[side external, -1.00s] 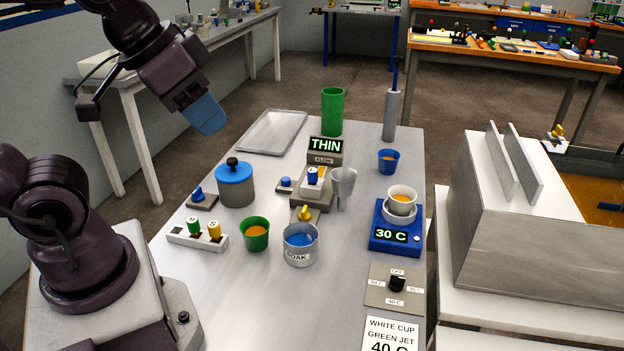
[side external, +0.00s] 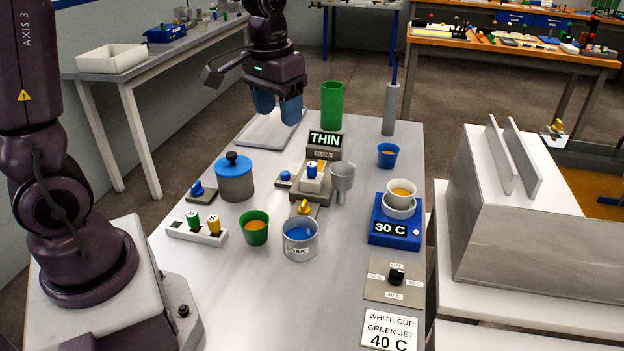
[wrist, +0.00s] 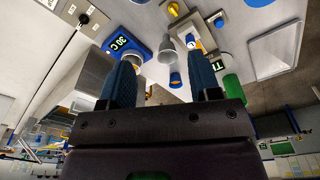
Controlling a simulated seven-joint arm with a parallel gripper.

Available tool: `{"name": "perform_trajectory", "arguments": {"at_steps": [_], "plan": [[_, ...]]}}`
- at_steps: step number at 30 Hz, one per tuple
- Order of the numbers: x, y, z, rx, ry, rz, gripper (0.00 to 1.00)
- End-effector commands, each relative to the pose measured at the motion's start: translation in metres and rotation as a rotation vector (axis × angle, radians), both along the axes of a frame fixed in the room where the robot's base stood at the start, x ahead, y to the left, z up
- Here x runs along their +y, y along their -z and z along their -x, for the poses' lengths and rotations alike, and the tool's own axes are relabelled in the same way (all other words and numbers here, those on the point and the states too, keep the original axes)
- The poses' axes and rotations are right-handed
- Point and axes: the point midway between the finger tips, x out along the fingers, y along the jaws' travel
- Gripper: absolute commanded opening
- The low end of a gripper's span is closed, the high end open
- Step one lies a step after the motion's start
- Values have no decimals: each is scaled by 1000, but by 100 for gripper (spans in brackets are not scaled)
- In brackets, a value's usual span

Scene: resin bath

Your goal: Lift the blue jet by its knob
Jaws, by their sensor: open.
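The blue jet (side external: 312,170) is a small piece with a pale-topped knob. It stands upright in a white block (side external: 313,184) on the grey flow unit, with a yellow piece close behind it. It also shows small in the wrist view (wrist: 191,39). My gripper (side external: 278,107) has blue fingers spread apart, empty, pointing down. It hangs above the grey tray, up and left of the blue jet in the side view, clear of it. In the wrist view the fingers (wrist: 165,73) are apart with nothing gripped between them.
The THIN display (side external: 325,140) and a tall green cylinder (side external: 332,106) stand behind the jet. A grey funnel (side external: 342,174) is close on its right. A blue-lidded pot (side external: 235,178), a green cup (side external: 254,228) and the SOAK pot (side external: 300,240) stand nearer.

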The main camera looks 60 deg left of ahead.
Motion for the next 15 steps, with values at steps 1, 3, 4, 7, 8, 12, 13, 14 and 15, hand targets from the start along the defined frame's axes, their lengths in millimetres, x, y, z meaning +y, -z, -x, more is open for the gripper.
{"name": "perform_trajectory", "arguments": {"at_steps": [1, 3, 4, 7, 8, 12, 13, 14, 15], "plan": [[12, 14, -16, 33, -35, 9, 57], [27, 31, -36, 64, -80, 17, 57], [34, 40, -44, 77, -100, 20, 57], [57, 68, -71, 113, -166, 29, 57], [63, 76, -78, 120, -185, 31, 57], [87, 103, -108, 132, -261, 34, 57], [90, 105, -114, 126, -275, 33, 57], [92, 104, -119, 117, -284, 31, 57], [94, 101, -125, 104, -295, 29, 57]]}}
